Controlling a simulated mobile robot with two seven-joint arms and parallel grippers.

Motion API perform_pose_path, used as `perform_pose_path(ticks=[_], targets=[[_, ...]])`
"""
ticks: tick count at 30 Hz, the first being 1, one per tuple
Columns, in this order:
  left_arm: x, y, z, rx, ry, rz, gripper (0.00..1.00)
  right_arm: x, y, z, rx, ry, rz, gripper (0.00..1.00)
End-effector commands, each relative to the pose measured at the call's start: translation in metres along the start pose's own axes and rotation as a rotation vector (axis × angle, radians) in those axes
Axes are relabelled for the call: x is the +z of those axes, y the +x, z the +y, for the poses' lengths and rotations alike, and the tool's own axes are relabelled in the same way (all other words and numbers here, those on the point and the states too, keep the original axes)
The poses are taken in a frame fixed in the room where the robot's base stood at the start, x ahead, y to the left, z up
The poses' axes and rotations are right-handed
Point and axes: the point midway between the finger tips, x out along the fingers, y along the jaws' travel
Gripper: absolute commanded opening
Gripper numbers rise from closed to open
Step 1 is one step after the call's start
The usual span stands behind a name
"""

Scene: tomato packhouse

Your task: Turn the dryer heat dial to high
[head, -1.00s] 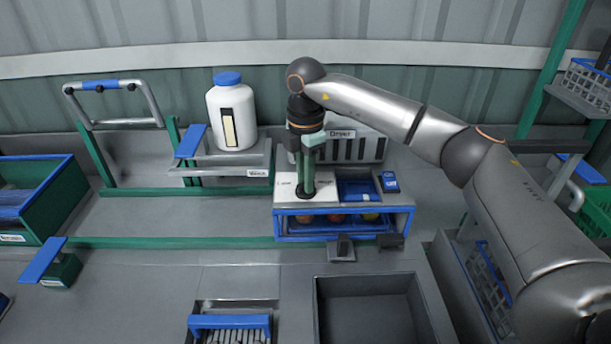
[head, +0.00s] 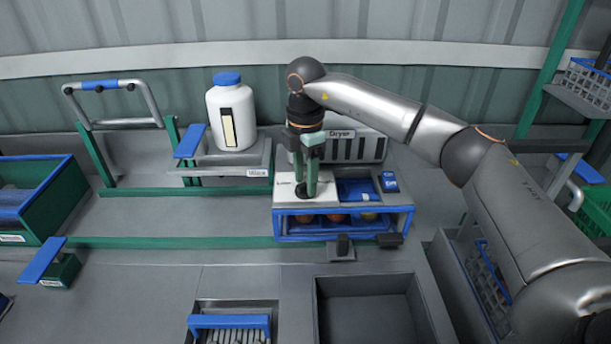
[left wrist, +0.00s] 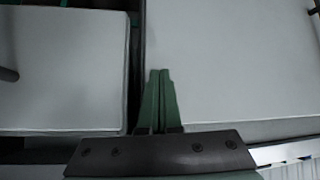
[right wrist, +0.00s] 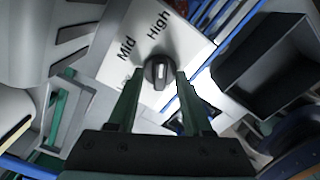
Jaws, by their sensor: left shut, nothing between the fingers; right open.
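The heat dial (right wrist: 157,72) is a dark round knob with a pale mark, on the white panel (right wrist: 105,70). Mid and High are printed beside it; a third label is partly hidden by a finger. I cannot tell which label the mark meets. My right gripper (right wrist: 155,76) is open with a green finger on each side of the dial; I cannot tell if they touch it. In the head view my right gripper (head: 304,192) points down over the panel of the dryer (head: 350,148). My left gripper (left wrist: 159,72) is shut and empty, seen only in the left wrist view.
A blue-framed rack (head: 345,210) carries the white panel, with a blue switch block (head: 389,182) on the right. A white bottle (head: 231,115) stands on a shelf to the left. An empty grey bin (head: 370,310) is in front. The bench left of the rack is mostly clear.

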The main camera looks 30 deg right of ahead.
Motion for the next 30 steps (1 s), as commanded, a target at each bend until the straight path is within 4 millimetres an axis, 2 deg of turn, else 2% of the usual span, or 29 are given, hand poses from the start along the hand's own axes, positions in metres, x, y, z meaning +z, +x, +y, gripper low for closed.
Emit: perform_pose_path(ticks=[4, 7, 15, 21, 24, 30], targets=[[0.001, 0.001, 0.0, 0.0, 0.0, 0.0, 0.0, 0.0, -0.007, 0.0, 0.001, -0.001, 0.0, 0.5], [0.002, 0.002, 0.0, 0.0, 0.0, 0.0, 0.0, -0.001, -0.021, 0.001, 0.003, -0.001, 0.002, 0.5], [0.006, 0.006, 0.0, 0.0, 0.0, 0.0, 0.0, -0.001, -0.08, 0.001, 0.005, 0.0, 0.001, 0.5], [0.006, 0.006, 0.0, 0.0, 0.0, 0.0, 0.0, 0.0, -0.113, 0.001, 0.002, 0.001, 0.001, 0.5], [0.006, 0.006, 0.0, 0.0, 0.0, 0.0, 0.0, 0.0, -0.121, 0.0, 0.001, 0.0, 0.0, 0.5], [0.006, 0.006, 0.0, 0.0, 0.0, 0.0, 0.0, 0.0, -0.126, 0.0, 0.0, -0.001, 0.0, 0.5]])
